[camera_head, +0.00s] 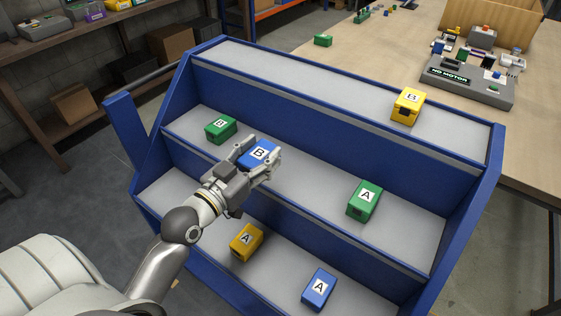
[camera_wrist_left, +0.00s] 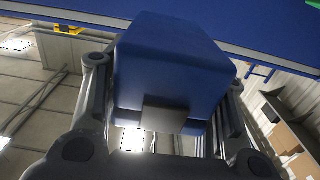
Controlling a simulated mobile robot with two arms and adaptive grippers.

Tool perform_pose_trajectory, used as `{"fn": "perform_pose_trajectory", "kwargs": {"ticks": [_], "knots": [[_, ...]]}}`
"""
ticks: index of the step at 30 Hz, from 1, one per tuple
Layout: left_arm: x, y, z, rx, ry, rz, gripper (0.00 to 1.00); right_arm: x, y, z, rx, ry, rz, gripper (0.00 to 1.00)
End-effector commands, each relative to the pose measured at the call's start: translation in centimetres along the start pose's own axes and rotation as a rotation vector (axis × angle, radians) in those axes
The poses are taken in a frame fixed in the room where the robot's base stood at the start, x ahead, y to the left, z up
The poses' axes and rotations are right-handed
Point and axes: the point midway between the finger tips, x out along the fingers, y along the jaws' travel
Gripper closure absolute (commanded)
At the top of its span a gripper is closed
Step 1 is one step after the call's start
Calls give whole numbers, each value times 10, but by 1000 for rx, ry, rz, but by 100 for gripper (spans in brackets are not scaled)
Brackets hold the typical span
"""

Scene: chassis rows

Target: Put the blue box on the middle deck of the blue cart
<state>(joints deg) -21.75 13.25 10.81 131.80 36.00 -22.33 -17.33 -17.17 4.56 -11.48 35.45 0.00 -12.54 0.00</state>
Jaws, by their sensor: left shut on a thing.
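The blue cart (camera_head: 330,110) has three stepped grey decks. A blue box marked B (camera_head: 260,153) is between the fingers of my left gripper (camera_head: 258,160), over the middle deck (camera_head: 310,178). My left gripper is shut on it. In the left wrist view the blue box (camera_wrist_left: 170,65) fills the space between the fingers. I cannot tell whether the box touches the deck. Another blue box marked A (camera_head: 319,288) sits on the lower deck. My right gripper is not in view.
On the middle deck a green box B (camera_head: 220,129) stands to the left and a green box A (camera_head: 365,200) to the right. A yellow box A (camera_head: 246,242) is on the lower deck, a yellow box B (camera_head: 407,106) on the top deck. A wooden table (camera_head: 380,60) stands behind.

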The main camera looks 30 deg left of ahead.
Motion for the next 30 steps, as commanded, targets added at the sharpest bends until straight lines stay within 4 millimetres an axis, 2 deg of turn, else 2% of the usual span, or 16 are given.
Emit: {"fn": "perform_pose_trajectory", "kwargs": {"ticks": [1,6,12,22,30], "knots": [[12,-3,0,0,12,-2,100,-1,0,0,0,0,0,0],[46,-9,15,0,11,-1,100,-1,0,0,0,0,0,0],[71,-14,51,0,9,0,100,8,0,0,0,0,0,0],[88,-17,72,0,11,-1,100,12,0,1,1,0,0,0],[91,-18,103,1,8,-1,100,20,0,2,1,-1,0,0]]}}
